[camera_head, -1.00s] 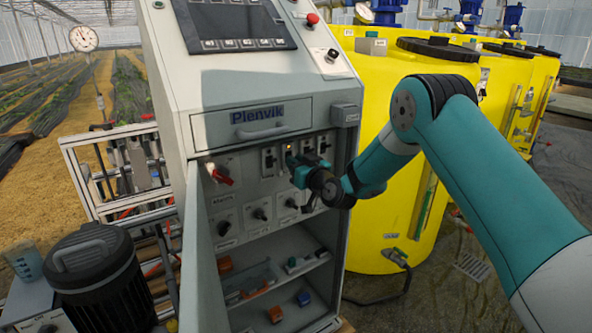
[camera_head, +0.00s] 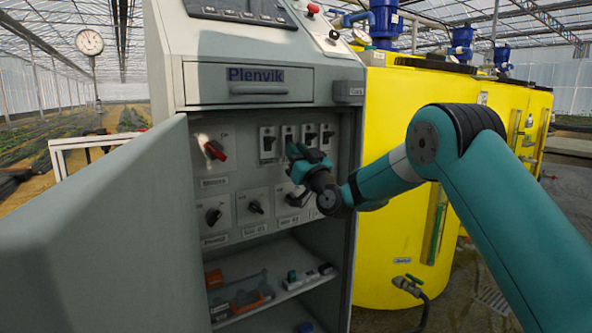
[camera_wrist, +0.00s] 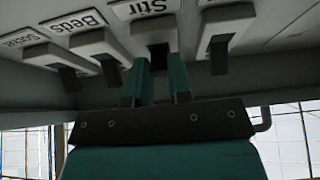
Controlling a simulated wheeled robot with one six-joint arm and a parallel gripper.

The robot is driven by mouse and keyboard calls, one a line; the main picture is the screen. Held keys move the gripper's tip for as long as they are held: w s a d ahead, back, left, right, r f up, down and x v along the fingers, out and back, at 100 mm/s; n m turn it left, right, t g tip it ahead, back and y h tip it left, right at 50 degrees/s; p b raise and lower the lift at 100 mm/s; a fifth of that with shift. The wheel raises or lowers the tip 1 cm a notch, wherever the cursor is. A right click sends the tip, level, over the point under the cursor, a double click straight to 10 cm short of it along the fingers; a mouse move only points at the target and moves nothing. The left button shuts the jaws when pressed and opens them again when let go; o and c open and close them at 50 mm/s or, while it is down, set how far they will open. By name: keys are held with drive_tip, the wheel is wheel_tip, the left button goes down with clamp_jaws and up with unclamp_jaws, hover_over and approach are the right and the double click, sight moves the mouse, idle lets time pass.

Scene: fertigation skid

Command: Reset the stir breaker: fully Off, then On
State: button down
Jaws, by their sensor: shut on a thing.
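The stir breaker, under the "Stir" label (camera_wrist: 152,7), has a dark lever (camera_wrist: 158,56) in the wrist view. My gripper (camera_wrist: 160,88) has its two teal fingers on either side of that lever, shut on it. In the head view my gripper (camera_head: 297,152) is at the row of breakers on the cabinet panel and hides part of them. Whether the lever stands at On or Off cannot be told. The "Beds" breaker (camera_wrist: 110,70) is to its left in the wrist view, and another breaker (camera_wrist: 219,55) is to its right.
A red-handled rotary switch (camera_head: 215,150) is left of the breakers. Several black knobs (camera_head: 254,207) sit below. The cabinet's open door (camera_head: 120,235) stands at left. A drawer (camera_head: 250,85) is above, a shelf (camera_head: 290,285) below. Yellow tanks (camera_head: 400,220) stand at right.

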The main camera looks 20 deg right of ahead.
drive_tip(key=shift+t+b, duration=0.3)
drive_tip(key=shift+b, duration=0.25)
drive_tip(key=c, duration=1)
unclamp_jaws()
drive_tip(key=shift+c, duration=0.2)
drive_tip(key=shift+f, duration=0.1)
drive_tip(key=b+v, duration=1.5)
drive_tip(key=v, duration=0.2)
drive_tip(key=shift+d, duration=0.15)
drive_tip(key=shift+s+f, duration=0.1)
